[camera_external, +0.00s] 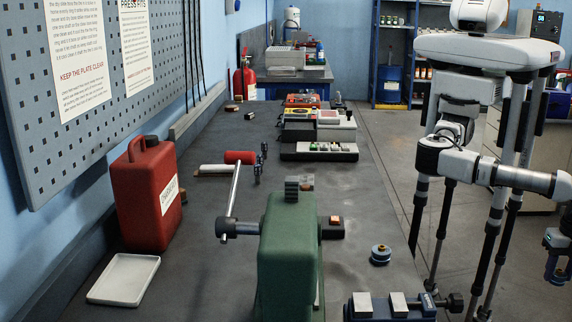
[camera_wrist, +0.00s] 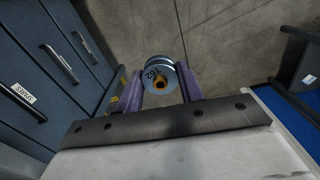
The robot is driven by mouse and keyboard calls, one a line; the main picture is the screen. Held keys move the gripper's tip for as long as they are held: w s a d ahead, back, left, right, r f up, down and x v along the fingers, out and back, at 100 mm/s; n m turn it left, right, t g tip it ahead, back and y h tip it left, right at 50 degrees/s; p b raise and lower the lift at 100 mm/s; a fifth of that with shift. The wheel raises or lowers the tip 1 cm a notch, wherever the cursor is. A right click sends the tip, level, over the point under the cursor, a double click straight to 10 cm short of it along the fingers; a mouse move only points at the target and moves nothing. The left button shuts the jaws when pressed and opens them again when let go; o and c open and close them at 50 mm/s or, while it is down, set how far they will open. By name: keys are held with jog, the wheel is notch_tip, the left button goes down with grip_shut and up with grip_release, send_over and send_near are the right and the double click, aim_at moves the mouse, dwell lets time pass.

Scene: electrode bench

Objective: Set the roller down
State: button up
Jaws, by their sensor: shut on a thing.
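In the external view my gripper (camera_external: 557,240) is at the right edge, partly cut off, well to the right of the bench (camera_external: 350,215).
A green machine (camera_external: 288,250) with a lever and a blue vise (camera_external: 392,305) are at the front. A red can (camera_external: 147,195) and white tray (camera_external: 124,279) are left. Blue drawers (camera_wrist: 50,75) flank the wrist view.

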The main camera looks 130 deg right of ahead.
notch_tip(320, 180, up, 33)
jog(key=w+d+m+p, duration=0.2)
jog(key=w+d+m, duration=0.3)
jog(key=w+d, duration=1)
jog(key=w+d+m+p, duration=0.1)
jog(key=w+d+m, duration=0.1)
jog(key=w+d, duration=0.5)
jog(key=w+d+m+p, duration=0.1)
jog(key=w+d+m, duration=0.25)
jog(key=d, duration=0.85)
jog(key=w+d+m+p, duration=0.1)
jog(key=w+d+m, duration=0.1)
jog(key=d, duration=1.2)
jog(key=m+p, duration=0.7)
jog(key=m, duration=0.2)
send_over(275, 168)
notch_tip(275, 168, down, 20)
jog(key=shift+f, duration=0.1)
notch_tip(275, 168, down, 4)
jog(key=shift+f+p, duration=0.2)
jog(key=shift+p, duration=0.45)
jog(key=shift+f, duration=0.4)
